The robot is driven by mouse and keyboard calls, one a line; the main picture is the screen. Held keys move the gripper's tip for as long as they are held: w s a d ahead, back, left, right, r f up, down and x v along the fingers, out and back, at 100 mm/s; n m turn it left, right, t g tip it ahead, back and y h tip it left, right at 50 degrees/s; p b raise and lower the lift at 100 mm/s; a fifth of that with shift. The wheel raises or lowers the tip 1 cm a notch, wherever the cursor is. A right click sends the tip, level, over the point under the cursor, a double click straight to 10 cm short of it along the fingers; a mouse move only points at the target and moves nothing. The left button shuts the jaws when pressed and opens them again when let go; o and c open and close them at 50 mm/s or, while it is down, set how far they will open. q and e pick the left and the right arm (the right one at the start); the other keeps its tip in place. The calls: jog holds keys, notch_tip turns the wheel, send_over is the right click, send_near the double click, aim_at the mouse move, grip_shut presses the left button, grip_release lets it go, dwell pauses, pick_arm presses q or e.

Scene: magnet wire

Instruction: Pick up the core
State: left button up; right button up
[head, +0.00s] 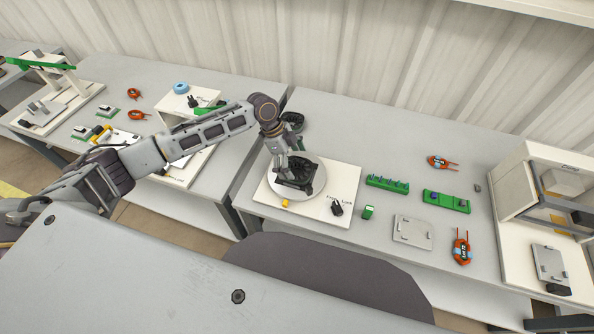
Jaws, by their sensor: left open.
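My left arm comes in from the left, and its open gripper (284,168) points down over a white board. Just under and beside it, a black part (305,175) with a dark recessed shape sits on a round white disc (311,195). The gripper overlaps the black part's left side; I cannot tell whether they touch. No thing can be clearly identified as the core. Small dark pieces sit on a green holder (447,201) to the right. My right gripper is not in view.
The white board (343,179) also carries a small yellow piece (285,203) and a black piece (337,208). To the right are a green rack (387,184), a grey plate (413,232), orange tools (461,247) and a white open-fronted machine (518,190). Another cluttered bench stands left.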

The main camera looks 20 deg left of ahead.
pick_arm(q)
jog(key=shift+x, duration=1.2)
jog(key=shift+r, duration=0.1)
jog(key=c, duration=1.3)
jog(key=shift+r, duration=0.15)
jog(key=shift+c, duration=0.2)
notch_tip(320, 180, up, 10)
